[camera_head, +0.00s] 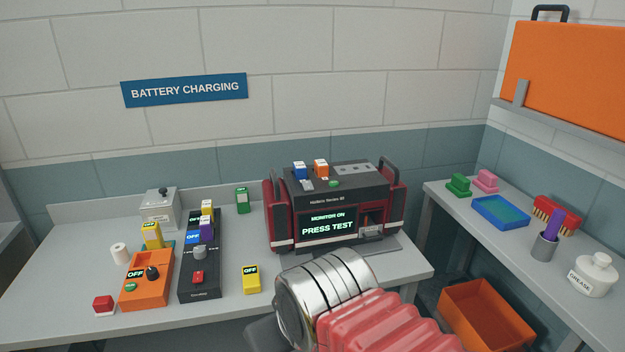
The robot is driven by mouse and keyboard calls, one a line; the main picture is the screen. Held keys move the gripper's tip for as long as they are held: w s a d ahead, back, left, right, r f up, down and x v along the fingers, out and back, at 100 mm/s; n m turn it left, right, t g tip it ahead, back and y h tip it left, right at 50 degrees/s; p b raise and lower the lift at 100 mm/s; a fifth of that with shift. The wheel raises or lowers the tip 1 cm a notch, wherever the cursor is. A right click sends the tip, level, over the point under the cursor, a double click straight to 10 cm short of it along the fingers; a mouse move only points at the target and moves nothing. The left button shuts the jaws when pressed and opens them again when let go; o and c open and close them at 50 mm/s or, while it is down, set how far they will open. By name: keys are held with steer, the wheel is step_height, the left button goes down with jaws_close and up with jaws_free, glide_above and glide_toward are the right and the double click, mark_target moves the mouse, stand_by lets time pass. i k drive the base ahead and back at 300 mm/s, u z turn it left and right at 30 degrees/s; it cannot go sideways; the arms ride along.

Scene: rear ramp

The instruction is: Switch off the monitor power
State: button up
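The monitor (333,205) is a dark unit with red sides and black handles, standing on the bench against the back wall. Its lit screen (327,224) reads "MONITOR ON" and "PRESS TEST". On its top are a blue block and an orange block with white tops, a light grey switch, a green button (333,183) and a grey panel. I cannot read the labels on these controls. I cannot see my gripper's fingers.
On the bench (70,262) left are an orange control box (147,280), a black strip unit (201,270), a grey box (160,208) and a yellow "OFF" block (251,279). The right shelf holds a blue tray (500,212) and a grease bottle (594,275). An orange bin (485,315) sits below.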

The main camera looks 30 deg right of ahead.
mark_target(307, 186)
steer(key=i, duration=1)
